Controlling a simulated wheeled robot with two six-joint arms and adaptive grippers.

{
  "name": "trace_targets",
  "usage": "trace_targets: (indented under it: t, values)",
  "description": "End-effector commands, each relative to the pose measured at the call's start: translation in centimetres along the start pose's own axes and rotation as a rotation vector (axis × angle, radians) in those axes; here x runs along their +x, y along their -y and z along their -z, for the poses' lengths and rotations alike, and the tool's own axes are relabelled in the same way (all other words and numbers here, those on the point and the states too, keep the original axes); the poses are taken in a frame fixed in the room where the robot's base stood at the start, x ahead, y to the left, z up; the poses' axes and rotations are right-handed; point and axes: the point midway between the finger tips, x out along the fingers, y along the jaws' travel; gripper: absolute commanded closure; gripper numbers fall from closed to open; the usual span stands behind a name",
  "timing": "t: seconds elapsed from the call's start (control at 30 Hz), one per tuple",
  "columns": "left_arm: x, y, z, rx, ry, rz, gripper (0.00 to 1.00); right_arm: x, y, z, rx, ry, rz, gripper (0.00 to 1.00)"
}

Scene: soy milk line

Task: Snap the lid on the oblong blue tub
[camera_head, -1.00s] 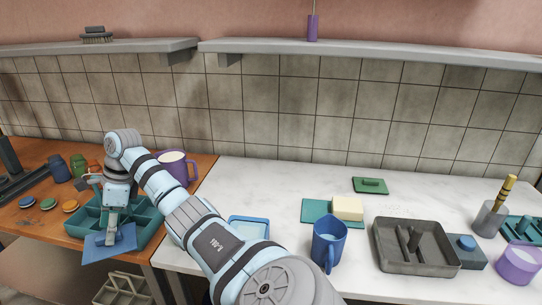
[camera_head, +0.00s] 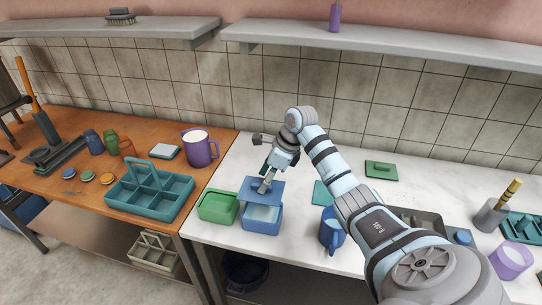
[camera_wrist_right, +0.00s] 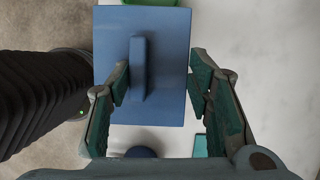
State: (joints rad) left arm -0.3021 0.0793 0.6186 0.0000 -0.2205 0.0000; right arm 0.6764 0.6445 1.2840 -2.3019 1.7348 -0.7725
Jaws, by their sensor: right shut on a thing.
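The oblong blue tub (camera_head: 261,223) stands open on the white counter near its front left edge, with a pale interior showing. The flat blue lid (camera_head: 258,188) with a bar handle is above the tub's far part, leaving the near part uncovered. My right gripper (camera_head: 268,181) is shut on the lid's handle from above. In the right wrist view, the lid (camera_wrist_right: 170,90) and its upright handle (camera_wrist_right: 138,68) lie between the fingers (camera_wrist_right: 158,82). I cannot tell whether the lid touches the rim. My left gripper is not in view.
A green tub (camera_head: 217,207) stands close left of the blue tub. A blue mug (camera_head: 331,232) stands to the right, near a teal mat (camera_head: 321,192). A teal caddy (camera_head: 150,195) and a purple mug (camera_head: 200,148) are on the wooden table. A green lid (camera_head: 381,170) lies farther back.

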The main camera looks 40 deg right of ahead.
Motion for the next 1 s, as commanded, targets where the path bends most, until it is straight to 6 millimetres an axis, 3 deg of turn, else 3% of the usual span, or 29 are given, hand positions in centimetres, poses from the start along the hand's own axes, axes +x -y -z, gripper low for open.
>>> trace_targets:
  t: [0.07, 0.6, 1.0]
  values:
    - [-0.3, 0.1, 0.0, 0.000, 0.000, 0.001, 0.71, 0.1, -0.2, 0.1, 0.003, 0.000, 0.000, 0.75]
    - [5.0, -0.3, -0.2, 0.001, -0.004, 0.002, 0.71, 6.1, -0.2, 2.6, 0.004, 0.001, 0.000, 0.75]
    - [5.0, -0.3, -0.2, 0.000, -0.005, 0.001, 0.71, 6.2, -0.2, 2.7, 0.004, 0.001, 0.000, 0.75]
